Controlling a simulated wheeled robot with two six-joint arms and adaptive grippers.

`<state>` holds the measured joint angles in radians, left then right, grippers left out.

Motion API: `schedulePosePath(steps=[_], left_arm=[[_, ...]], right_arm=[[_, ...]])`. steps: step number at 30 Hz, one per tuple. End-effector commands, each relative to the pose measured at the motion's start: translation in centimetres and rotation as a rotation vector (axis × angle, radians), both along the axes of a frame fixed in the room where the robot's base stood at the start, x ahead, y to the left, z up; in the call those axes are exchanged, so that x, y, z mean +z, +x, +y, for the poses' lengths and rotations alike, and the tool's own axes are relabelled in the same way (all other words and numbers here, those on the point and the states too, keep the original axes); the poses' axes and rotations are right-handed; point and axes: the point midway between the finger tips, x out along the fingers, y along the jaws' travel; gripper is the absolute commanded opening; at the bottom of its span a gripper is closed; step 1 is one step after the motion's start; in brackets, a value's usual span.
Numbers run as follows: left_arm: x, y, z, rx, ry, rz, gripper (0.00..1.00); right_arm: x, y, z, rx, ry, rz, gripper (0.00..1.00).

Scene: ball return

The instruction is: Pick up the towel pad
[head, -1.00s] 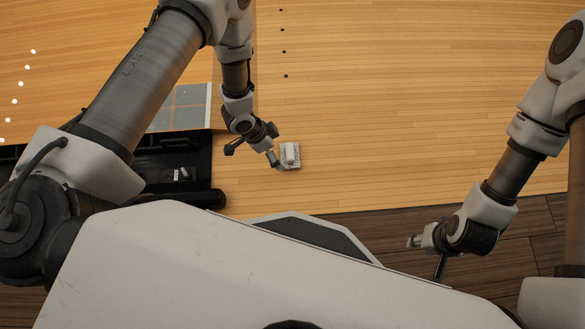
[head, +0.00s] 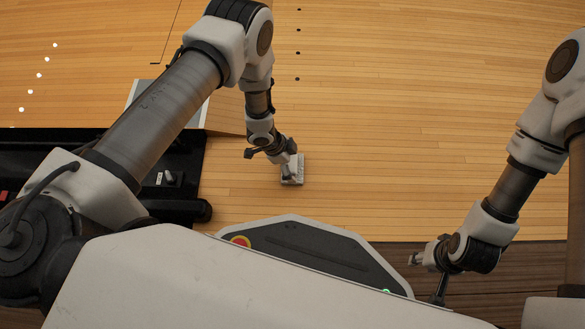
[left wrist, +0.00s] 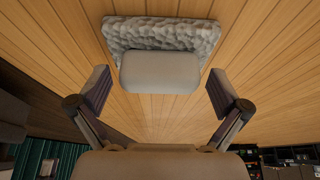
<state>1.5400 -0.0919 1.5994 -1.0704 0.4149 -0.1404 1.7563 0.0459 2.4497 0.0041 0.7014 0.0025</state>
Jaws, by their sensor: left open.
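The towel pad (head: 298,170) lies on the wooden floor, a small grey piece just at my left gripper's tip in the head view. In the left wrist view it has a fluffy grey base (left wrist: 200,36) and a smooth, rounded grey block (left wrist: 160,73) on top. My left gripper (head: 271,156) is open, and its two fingers stand either side of the block in the left wrist view (left wrist: 160,92), apart from it. The fingers partly cover the pad in the head view. My right gripper (head: 427,279) is at the lower right, far from the pad; its finger gap is unclear.
A black trough-like structure (head: 190,150) lies to the left of the pad, with a grey panel (head: 140,92) behind it. Light wooden floor (head: 400,140) is clear to the right of the pad. A darker plank strip (head: 530,270) runs along the near side.

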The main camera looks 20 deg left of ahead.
Motion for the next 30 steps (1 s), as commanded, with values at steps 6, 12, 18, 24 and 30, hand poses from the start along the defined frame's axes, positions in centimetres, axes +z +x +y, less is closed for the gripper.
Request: schedulePosePath(steps=[6, 12, 18, 24, 30], left_arm=[[0.1, 0.0, 0.0, 0.001, 0.000, 0.000, 0.47], [0.1, 0.0, 0.0, 0.001, 0.000, 0.000, 0.40], [0.4, 0.0, 0.0, 0.001, 0.000, 0.000, 0.40], [2.9, 0.0, 0.0, 0.000, -0.001, 0.000, 0.40], [9.6, 0.1, 0.0, 0.001, 0.000, -0.002, 0.40]], right_arm=[[0.1, 0.0, 0.0, 0.000, 0.000, 0.000, 0.40], [0.1, 0.0, 0.0, 0.000, 0.000, 0.000, 0.40], [0.3, 0.0, 0.0, 0.000, 0.000, 0.001, 0.40], [1.9, -0.1, 0.0, 0.003, 0.000, 0.002, 0.40], [5.8, -0.3, 0.1, 0.010, 0.001, 0.007, 0.40]])
